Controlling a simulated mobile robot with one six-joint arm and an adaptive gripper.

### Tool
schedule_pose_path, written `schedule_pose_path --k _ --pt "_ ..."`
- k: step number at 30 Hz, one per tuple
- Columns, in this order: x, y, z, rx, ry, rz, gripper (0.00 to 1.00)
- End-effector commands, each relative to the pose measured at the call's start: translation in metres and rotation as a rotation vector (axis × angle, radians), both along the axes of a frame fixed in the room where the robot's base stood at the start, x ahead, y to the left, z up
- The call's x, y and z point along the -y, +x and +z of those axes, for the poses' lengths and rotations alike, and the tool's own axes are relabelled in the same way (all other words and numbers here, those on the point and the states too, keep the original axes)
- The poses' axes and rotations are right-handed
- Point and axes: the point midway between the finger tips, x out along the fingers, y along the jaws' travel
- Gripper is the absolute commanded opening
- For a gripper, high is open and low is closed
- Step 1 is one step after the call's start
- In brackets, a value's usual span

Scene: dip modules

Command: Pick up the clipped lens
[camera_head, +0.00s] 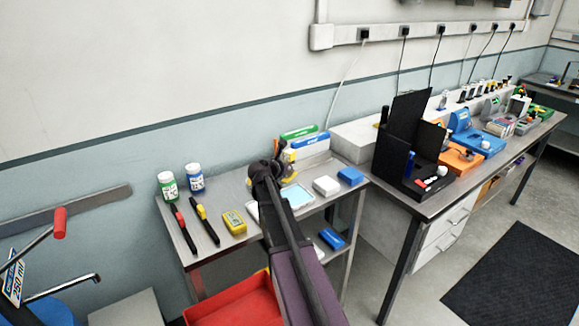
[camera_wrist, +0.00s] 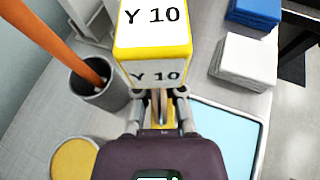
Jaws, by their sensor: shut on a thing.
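In the wrist view, my gripper (camera_wrist: 160,100) is shut on a thin, pale, disc-like piece that I take to be the clipped lens (camera_wrist: 157,108). Only a narrow edge of it shows between the fingers, with yellow material beside it. A yellow block (camera_wrist: 120,68) with white faces marked "Y 10" stands directly beyond the fingertips. I cannot tell whether the lens is joined to it or apart from it. In the head view my arm mostly hides the gripper and lens, with a bit of yellow (camera_head: 289,157) showing beside it.
A grey cup (camera_wrist: 98,92) with an orange-brown stick is at left. A blue-topped tray (camera_wrist: 233,130), a white box (camera_wrist: 245,62) and a blue box (camera_wrist: 255,10) are at right. Bottles (camera_head: 167,186) and a yellow meter (camera_head: 234,222) share the metal table (camera_head: 222,254).

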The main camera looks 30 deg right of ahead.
Motion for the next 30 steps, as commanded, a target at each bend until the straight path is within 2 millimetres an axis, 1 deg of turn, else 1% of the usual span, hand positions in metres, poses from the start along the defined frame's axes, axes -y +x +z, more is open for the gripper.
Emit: schedule_pose_path --k 1,9,15,18,21,25,30 --pt "-0.008 -0.019 0.0 0.0 0.0 0.0 0.0" --pt "-0.033 -0.077 0.006 -0.001 0.001 -0.001 0.0" --pt "-0.049 -0.112 0.01 0.0 0.0 0.0 0.0" --pt "-0.054 -0.124 0.011 0.0 0.0 0.0 0.0" --pt "-0.058 -0.132 0.012 0.0 0.0 0.0 0.0" --pt "-0.061 -0.138 0.012 0.0 0.0 0.0 0.0" --pt "-0.062 -0.14 0.012 0.0 0.0 0.0 0.0"
